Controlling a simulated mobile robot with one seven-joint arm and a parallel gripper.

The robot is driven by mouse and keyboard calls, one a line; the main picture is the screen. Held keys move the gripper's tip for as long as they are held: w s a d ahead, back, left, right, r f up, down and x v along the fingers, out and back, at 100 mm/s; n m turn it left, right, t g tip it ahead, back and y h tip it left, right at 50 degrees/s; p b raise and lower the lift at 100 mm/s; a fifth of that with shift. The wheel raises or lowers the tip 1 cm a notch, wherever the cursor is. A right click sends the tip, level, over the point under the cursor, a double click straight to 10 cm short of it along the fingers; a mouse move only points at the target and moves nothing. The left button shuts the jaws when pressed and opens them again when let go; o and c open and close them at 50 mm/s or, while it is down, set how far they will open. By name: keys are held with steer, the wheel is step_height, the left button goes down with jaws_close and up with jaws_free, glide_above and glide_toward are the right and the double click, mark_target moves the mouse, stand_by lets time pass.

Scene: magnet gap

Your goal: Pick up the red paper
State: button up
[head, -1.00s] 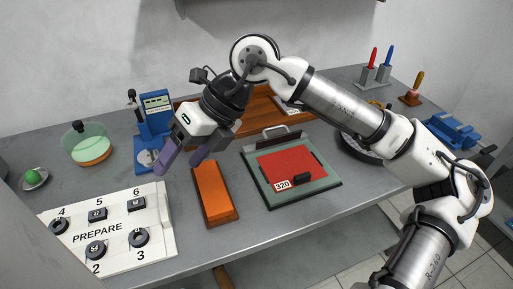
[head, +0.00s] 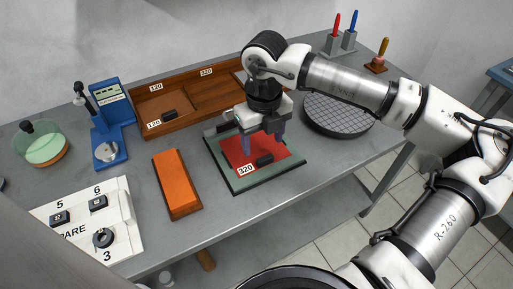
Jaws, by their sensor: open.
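The red paper (head: 283,161) lies flat on a green board (head: 241,186) in the middle of the bench. The fingers hide part of the paper's back half. I cannot tell whether the fingertips touch the paper.
An orange block (head: 177,183) lies left of the board. A wooden tray (head: 172,127) with compartments labelled 120 and 320 stands behind. A round dark grid plate (head: 338,113) is at right. A white numbered panel (head: 118,212) is at front left.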

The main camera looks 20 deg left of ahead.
mark_target(264, 156)
steer(key=shift+d+f+p, duration=0.15)
steer(key=shift+f+p, duration=0.95)
steer(key=shift+f, duration=1.55)
steer(key=c, duration=1.1)
